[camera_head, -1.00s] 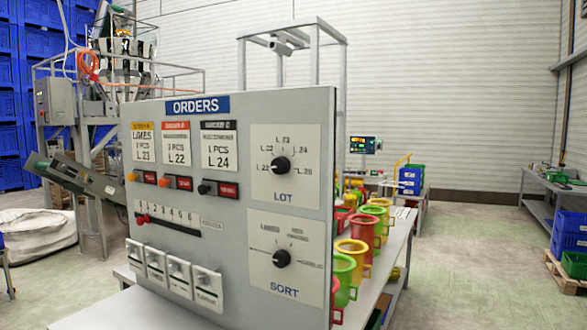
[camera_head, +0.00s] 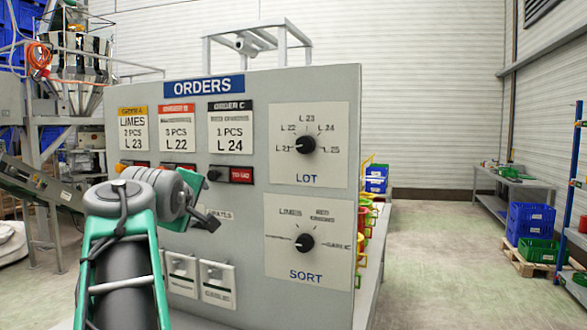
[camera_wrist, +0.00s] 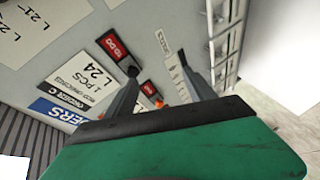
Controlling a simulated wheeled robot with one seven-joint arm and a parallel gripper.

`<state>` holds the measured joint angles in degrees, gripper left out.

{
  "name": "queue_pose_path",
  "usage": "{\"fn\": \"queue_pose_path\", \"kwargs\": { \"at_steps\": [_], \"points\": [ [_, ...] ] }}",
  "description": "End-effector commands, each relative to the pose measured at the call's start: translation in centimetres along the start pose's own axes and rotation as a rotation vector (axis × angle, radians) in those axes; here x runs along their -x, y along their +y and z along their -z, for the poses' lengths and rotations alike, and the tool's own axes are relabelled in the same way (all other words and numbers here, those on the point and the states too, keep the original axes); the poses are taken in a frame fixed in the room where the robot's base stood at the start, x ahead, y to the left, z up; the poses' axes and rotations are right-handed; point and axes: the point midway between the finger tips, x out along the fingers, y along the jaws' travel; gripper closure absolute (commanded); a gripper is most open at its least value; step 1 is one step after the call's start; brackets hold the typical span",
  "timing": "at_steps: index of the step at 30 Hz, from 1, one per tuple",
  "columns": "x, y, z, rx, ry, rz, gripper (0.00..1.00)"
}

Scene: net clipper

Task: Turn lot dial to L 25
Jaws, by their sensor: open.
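The LOT dial (camera_head: 306,145) is a black round knob on a white plate (camera_head: 335,172) at the upper right of the grey panel. Labels L 21 to L 25 arc around it; its pointer seems to aim left towards L 21, but is too small to be sure. My gripper (camera_head: 207,218) is in front of the panel, left of and below the dial, apart from it. Part of a plate with L 21 (camera_wrist: 40,12) shows there; the knob does not.
The SORT dial (camera_head: 304,242) sits below on its own plate. Floor on the right is clear up to blue crates (camera_head: 530,222).

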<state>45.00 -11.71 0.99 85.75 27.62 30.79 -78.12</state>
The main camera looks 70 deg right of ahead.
Motion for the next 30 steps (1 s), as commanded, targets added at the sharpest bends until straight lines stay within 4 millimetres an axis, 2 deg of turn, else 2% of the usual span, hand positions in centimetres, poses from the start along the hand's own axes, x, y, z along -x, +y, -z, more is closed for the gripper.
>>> {"fn": "queue_pose_path", "kwargs": {
  "at_steps": [1, 3, 6, 7, 11, 21, 25, 30],
  "points": [
    [-0.6, 4.3, -4.2, 0.045, -0.083, -0.108, 0.37],
    [0.2, 10.1, -8.9, 0.126, -0.198, -0.228, 0.37],
    [2.0, 15.2, -13.6, 0.210, -0.327, -0.328, 0.37],
    [2.5, 16.0, -14.4, 0.226, -0.353, -0.344, 0.37],
    [2.9, 17.9, -16.0, 0.259, -0.400, -0.370, 0.37],
    [-2.3, 20.4, -17.7, 0.259, -0.394, -0.368, 0.37],
    [-3.2, 20.7, -18.0, 0.257, -0.392, -0.369, 0.37],
    [-3.3, 20.6, -18.0, 0.257, -0.390, -0.369, 0.37]
  ]
}}
